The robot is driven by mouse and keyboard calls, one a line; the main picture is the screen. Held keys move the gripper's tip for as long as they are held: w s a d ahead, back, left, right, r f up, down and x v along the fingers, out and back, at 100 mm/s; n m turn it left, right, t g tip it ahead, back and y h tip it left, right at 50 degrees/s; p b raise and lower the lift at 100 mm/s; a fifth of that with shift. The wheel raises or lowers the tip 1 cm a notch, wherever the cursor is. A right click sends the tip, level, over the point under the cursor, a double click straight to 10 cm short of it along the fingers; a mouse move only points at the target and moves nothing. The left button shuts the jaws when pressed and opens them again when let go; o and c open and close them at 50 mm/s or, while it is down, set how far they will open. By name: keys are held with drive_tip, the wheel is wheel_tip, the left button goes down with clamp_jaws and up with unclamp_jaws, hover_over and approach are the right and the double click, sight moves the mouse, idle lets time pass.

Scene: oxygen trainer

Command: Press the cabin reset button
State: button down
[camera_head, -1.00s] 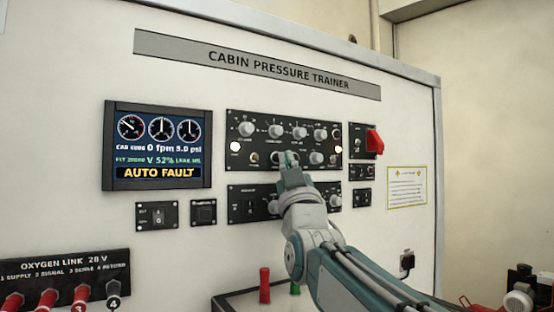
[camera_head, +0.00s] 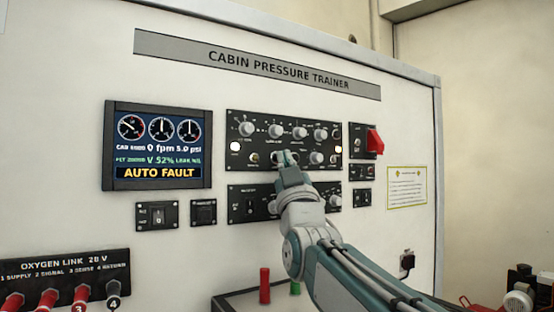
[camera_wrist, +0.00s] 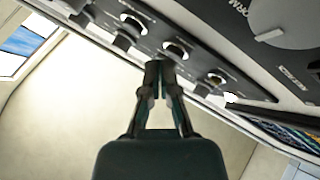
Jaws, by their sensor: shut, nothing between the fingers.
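The black upper control panel (camera_head: 240,116) of the cabin pressure trainer carries several grey knobs and small buttons. My gripper (camera_head: 284,158) is shut and empty, with its tip at the panel's lower row, and it hides what lies behind it. In the wrist view the shut fingertips (camera_wrist: 160,68) are close below a round knob or button (camera_wrist: 175,52) on the panel; I cannot tell whether they touch. The labels there are too small to read, so I cannot tell which control is the cabin reset button. The display (camera_head: 158,146) reads AUTO FAULT.
A lower black panel (camera_head: 240,209) sits partly behind my arm. A red guard (camera_head: 375,141) sticks out at the right. Red and green handles (camera_head: 265,286) stand below, and red plugs (camera_head: 47,301) are at the lower left.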

drive_tip(key=shift+w+a, duration=0.25)
drive_tip(key=shift+w, duration=0.15)
idle(0.7)
idle(0.3)
drive_tip(key=shift+s+d, duration=0.45)
drive_tip(key=shift+s, duration=0.2)
drive_tip(key=shift+s+d, duration=0.75)
drive_tip(key=shift+s, duration=0.3)
drive_tip(key=shift+s+d, duration=0.7)
drive_tip(key=shift+s, duration=0.35)
